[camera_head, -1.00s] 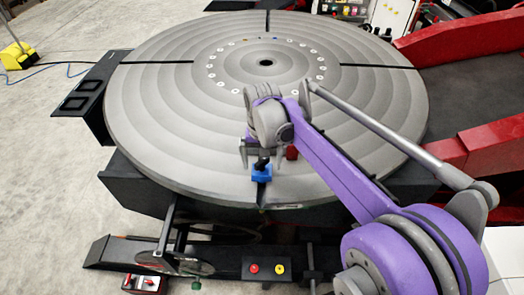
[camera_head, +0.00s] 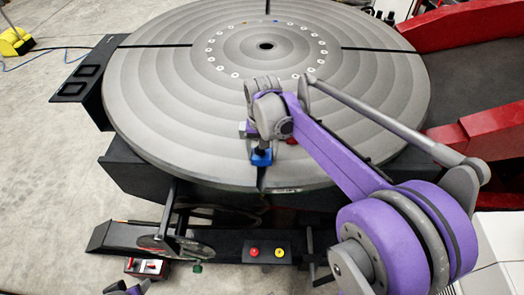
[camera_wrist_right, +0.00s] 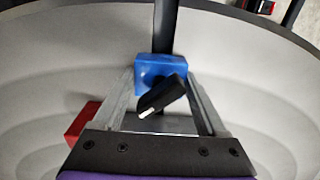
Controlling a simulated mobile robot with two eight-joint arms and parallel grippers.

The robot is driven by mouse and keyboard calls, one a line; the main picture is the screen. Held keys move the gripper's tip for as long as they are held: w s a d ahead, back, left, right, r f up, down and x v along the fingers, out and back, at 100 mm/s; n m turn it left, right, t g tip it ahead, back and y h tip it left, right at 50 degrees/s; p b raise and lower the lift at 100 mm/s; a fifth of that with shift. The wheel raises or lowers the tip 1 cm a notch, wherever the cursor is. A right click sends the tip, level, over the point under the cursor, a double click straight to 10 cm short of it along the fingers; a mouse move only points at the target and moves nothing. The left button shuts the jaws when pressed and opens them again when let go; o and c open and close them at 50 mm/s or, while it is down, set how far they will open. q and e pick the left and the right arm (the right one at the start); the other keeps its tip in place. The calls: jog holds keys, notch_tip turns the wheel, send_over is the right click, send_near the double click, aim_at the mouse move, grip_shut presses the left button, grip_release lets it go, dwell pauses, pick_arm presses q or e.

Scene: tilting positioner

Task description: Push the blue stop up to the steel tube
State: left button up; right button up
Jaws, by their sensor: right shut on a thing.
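I cannot make out the steel tube in either view. Only a small purple and dark piece of my left arm shows at the bottom left; its gripper is out of view.
A red block (camera_wrist_right: 78,122) lies just left of the fingers in the wrist view, close to the gripper. A box with a red and a yellow button (camera_head: 267,249) stands in front of the turntable. Red framework (camera_head: 450,35) rises at the right. The turntable's left side is clear.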

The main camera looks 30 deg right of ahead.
grip_shut()
jog(key=shift+w+d, duration=0.1)
jog(key=shift+w, duration=0.1)
jog(key=shift+w+d, duration=0.5)
jog(key=shift+w, duration=0.25)
jog(key=shift+w+d, duration=0.45)
jog(key=shift+w, duration=0.3)
jog(key=shift+w+d, duration=0.1)
jog(key=shift+w, duration=0.1)
dwell(0.4)
jog(key=shift+w+d+p, duration=0.3)
jog(key=shift+w+d, duration=0.05)
jog(key=shift+w, duration=0.2)
jog(key=o, duration=1.3)
grip_release()
jog(key=shift+c, duration=0.2)
